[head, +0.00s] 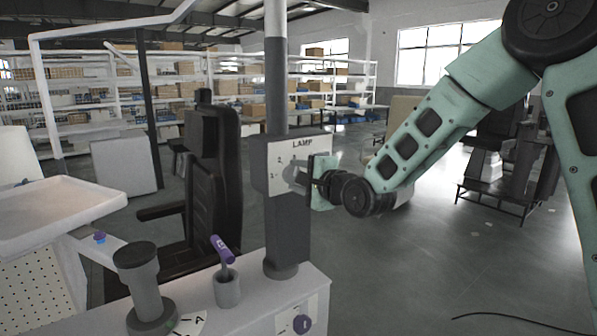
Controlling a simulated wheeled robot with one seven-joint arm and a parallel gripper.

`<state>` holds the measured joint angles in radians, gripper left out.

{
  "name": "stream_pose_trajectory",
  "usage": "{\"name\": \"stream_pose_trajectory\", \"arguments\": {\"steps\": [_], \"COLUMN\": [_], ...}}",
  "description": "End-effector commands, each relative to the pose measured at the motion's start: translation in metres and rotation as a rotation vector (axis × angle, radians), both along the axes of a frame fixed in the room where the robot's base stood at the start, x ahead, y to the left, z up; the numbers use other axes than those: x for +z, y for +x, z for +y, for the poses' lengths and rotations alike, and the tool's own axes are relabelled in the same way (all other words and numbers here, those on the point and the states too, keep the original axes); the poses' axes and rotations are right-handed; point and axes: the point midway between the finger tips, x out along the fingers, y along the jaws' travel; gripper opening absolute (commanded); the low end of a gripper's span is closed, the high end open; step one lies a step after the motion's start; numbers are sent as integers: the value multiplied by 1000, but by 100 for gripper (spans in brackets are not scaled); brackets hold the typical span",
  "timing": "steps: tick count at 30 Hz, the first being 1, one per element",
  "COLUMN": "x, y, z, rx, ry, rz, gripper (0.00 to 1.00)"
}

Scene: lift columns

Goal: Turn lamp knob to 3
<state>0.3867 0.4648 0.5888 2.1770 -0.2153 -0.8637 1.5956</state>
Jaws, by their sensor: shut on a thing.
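The grey lamp box (270,168), labelled LAMP, is fixed on an upright column in the middle of the head view. Its face carries a dial plate, with the marks 1 and 2 showing left of the knob. The lamp knob (300,177) is mostly covered by my gripper (309,178), so its pointer and setting cannot be read. A mark 3 cannot be made out. My gripper reaches in from the right and is shut on the knob at the right part of the face.
A black chair (212,190) stands behind.

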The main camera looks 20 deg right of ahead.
Motion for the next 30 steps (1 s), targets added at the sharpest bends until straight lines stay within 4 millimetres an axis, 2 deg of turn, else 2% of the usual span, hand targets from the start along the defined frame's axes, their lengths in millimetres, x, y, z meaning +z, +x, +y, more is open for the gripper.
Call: {"name": "stream_pose_trajectory", "arguments": {"steps": [12,29,30], "x": [0,-2,-2], "y": [1,0,0], "z": [-2,-2,-2], "rx": [-4,-3,-3], "ry": [179,202,202], "rz": [59,67,67], "gripper": [20,20,54]}}
